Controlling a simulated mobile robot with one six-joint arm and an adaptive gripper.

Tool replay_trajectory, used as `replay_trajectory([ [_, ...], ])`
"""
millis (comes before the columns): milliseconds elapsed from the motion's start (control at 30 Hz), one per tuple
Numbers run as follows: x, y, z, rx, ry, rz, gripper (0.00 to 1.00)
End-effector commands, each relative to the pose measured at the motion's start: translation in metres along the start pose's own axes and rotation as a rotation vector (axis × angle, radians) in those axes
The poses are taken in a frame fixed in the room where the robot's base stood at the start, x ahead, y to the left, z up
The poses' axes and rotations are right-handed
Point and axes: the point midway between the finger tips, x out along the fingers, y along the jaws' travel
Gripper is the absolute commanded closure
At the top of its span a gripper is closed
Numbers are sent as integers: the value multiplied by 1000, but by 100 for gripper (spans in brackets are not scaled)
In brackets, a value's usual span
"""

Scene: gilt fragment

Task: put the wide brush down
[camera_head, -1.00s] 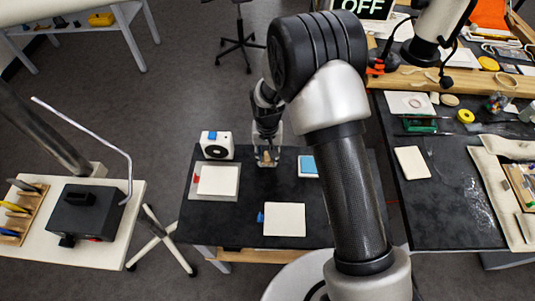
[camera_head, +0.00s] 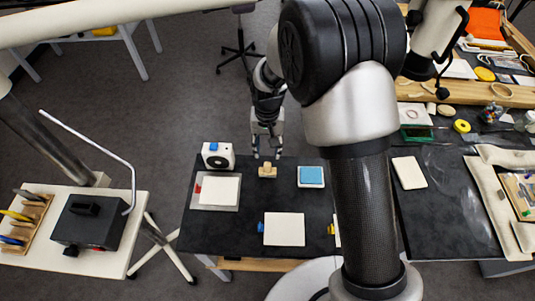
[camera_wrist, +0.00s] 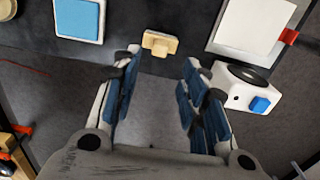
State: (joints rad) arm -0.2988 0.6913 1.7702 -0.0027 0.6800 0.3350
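A small tan, block-like piece that looks like the wide brush (camera_head: 267,171) stands on the dark table near its far edge, between a white device and a blue pad. It also shows in the wrist view (camera_wrist: 159,44), just beyond my fingertips. My gripper (camera_head: 266,156) is open and empty. It points down just behind and above the tan piece, apart from it. In the wrist view my gripper (camera_wrist: 160,75) has its blue-padded fingers spread, with only grey floor between them.
The white device (camera_head: 218,155) stands at the table's far left corner, and the blue pad (camera_head: 311,175) lies right of the tan piece. White panels (camera_head: 219,191) (camera_head: 284,229) lie on the dark table (camera_head: 238,226). The table's middle is clear. A black box (camera_head: 89,222) stands on a side table.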

Motion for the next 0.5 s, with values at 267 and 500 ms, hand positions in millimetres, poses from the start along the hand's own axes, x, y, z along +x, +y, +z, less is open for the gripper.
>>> replay_trajectory([
  [267, -17, 0, 0, 0, 0, 0, 60],
  [500, -55, 13, 5, 2, 33, -11, 60],
])
